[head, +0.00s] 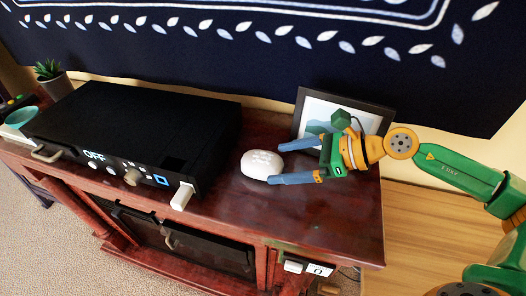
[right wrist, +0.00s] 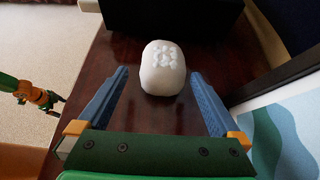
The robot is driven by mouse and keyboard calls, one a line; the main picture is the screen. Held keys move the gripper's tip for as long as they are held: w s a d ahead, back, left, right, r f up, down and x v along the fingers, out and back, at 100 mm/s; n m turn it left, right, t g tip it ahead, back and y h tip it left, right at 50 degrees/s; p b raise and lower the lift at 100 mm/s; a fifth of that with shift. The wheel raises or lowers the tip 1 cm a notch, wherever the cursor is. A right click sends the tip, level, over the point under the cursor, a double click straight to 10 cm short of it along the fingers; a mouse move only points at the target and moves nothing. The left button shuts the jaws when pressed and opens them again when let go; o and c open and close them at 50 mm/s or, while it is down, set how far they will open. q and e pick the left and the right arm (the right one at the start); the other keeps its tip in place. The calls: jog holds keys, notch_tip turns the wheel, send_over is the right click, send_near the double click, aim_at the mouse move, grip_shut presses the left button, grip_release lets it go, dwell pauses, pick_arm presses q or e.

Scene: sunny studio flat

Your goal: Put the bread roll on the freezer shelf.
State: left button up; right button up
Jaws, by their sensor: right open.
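The bread roll (head: 261,164) is a white, rounded lump with a pale pattern on top. It sits on the dark red wooden cabinet top (head: 330,219), right of the black box. My right gripper (head: 280,161) is open, with its two blue fingers reaching in from the right to the roll. In the right wrist view the roll (right wrist: 162,68) lies between and partly beyond the fingertips, with gaps on both sides. A small green and orange arm part of mine shows at the left of that view. I cannot make out a freezer shelf.
A black appliance (head: 140,128) with knobs and an "OFF" display stands left of the roll. A framed picture (head: 343,115) leans behind the right gripper. A potted plant (head: 50,80) and a teal bowl (head: 20,117) are at far left. The cabinet's front right top is clear.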

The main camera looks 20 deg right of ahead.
aim_at(275, 161)
jog(key=shift+w+a+r+p, duration=0.25)
jog(key=shift+w+a+p, duration=0.1)
jog(key=shift+a+p, duration=0.4)
jog(key=shift+w+a+f+p, duration=0.45)
jog(key=shift+w+a+f, duration=0.25)
jog(key=shift+w+f, duration=0.4)
jog(key=shift+f, duration=0.3)
jog(key=shift+s+r, duration=0.15)
jog(key=shift+s, duration=0.1)
jog(key=c, duration=0.8)
pick_arm(q)
notch_tip(275, 161, up, 3)
jog(key=shift+w+d+r, duration=0.1)
jog(key=shift+r, duration=0.05)
pick_arm(e)
jog(key=shift+w, duration=0.1)
jog(key=c, duration=0.4)
